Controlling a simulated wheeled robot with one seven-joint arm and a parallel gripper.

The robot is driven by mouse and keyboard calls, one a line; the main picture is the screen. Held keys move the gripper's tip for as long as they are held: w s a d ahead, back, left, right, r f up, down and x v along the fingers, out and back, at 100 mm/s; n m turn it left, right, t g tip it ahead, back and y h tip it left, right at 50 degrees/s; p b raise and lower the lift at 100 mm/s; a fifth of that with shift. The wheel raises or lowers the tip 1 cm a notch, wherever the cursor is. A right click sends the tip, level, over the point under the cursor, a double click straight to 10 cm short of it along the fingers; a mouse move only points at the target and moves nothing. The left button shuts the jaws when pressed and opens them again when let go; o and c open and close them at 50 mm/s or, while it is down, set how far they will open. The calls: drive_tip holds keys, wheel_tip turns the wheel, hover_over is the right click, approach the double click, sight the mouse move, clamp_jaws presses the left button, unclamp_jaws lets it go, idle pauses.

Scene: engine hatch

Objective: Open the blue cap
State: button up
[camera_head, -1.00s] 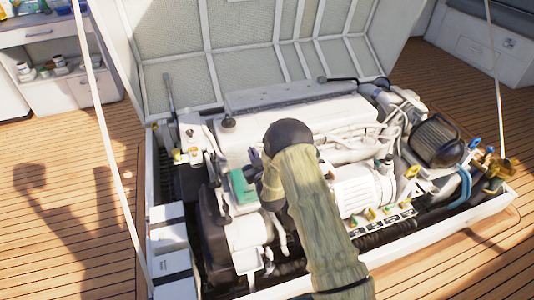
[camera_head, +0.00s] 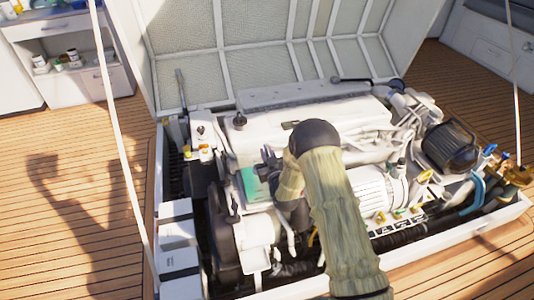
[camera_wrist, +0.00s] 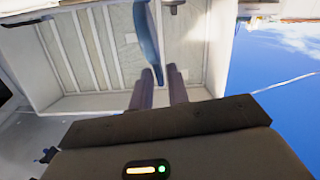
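The engine (camera_head: 310,130) sits in its open hatch. In the head view my gripper (camera_head: 268,160) is mostly hidden behind my forearm, with dark finger parts showing beside a green block (camera_head: 256,184) on the engine's left side. In the wrist view my gripper (camera_wrist: 163,76) has its two dark fingers a little apart. A long blue piece (camera_wrist: 148,38) reaches down toward the gap between them; I cannot tell whether it touches either finger or is the cap. A small blue part (camera_head: 490,149) also shows at the engine's far right.
The raised hatch lid (camera_head: 270,50) stands behind the engine. White boxes (camera_head: 178,235) line the hatch's left side. A thin pole (camera_head: 118,130) crosses the left of the view. The wooden deck (camera_head: 60,220) on the left is clear. A shelf unit (camera_head: 65,60) stands at the back left.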

drive_tip(key=shift+s, duration=0.1)
drive_tip(key=p+v, duration=0.2)
drive_tip(key=v, duration=1.5)
drive_tip(key=shift+d, duration=0.1)
